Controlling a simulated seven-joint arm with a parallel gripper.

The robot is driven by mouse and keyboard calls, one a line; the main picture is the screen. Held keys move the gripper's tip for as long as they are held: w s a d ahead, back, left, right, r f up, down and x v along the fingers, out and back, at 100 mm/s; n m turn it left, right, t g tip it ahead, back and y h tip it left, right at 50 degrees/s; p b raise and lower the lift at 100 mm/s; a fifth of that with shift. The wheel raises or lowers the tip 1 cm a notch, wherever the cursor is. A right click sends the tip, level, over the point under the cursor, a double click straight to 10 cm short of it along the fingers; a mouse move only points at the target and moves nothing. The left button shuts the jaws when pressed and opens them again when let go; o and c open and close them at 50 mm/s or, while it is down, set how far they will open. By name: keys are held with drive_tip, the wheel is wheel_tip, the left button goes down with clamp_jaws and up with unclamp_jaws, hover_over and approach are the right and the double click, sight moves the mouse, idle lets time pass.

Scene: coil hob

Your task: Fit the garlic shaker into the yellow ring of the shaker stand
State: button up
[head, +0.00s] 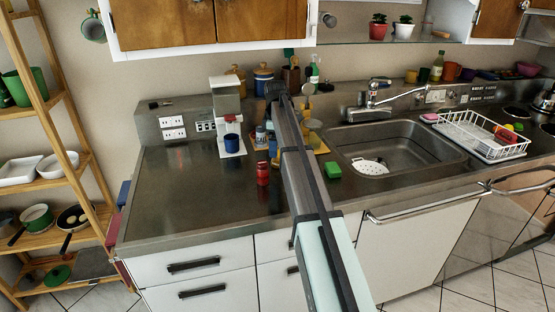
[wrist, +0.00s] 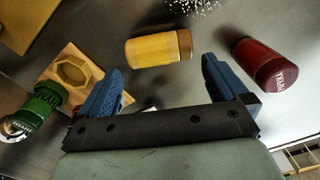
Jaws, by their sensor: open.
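A yellow shaker with a brownish cap (wrist: 150,49), matching the garlic shaker by colour, is on the counter in the wrist view. No label on it can be read. My gripper (wrist: 162,67) is open, its two blue fingers apart, with the yellow shaker just beyond the fingertips and nothing between them. The wooden shaker stand (wrist: 98,72) is left of it, partly behind the left finger. Its yellow ring (wrist: 73,70) looks empty. A green shaker (wrist: 42,103) is at the stand's near-left side. In the head view my arm hides much of this area.
A red paprika shaker (wrist: 258,58) is right of the fingers; a red shaker also stands on the counter in the head view (head: 263,173). The counter's left front is clear.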

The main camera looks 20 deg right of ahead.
drive_tip(key=shift+s+d+f, duration=0.1)
drive_tip(key=shift+d+f, duration=0.1)
drive_tip(key=shift+f, duration=1.1)
drive_tip(key=shift+s+d+f, duration=0.1)
drive_tip(key=shift+d+f, duration=0.05)
drive_tip(key=shift+f, duration=1.15)
drive_tip(key=c, duration=0.7)
drive_tip(key=shift+c, duration=0.2)
drive_tip(key=shift+r, duration=0.15)
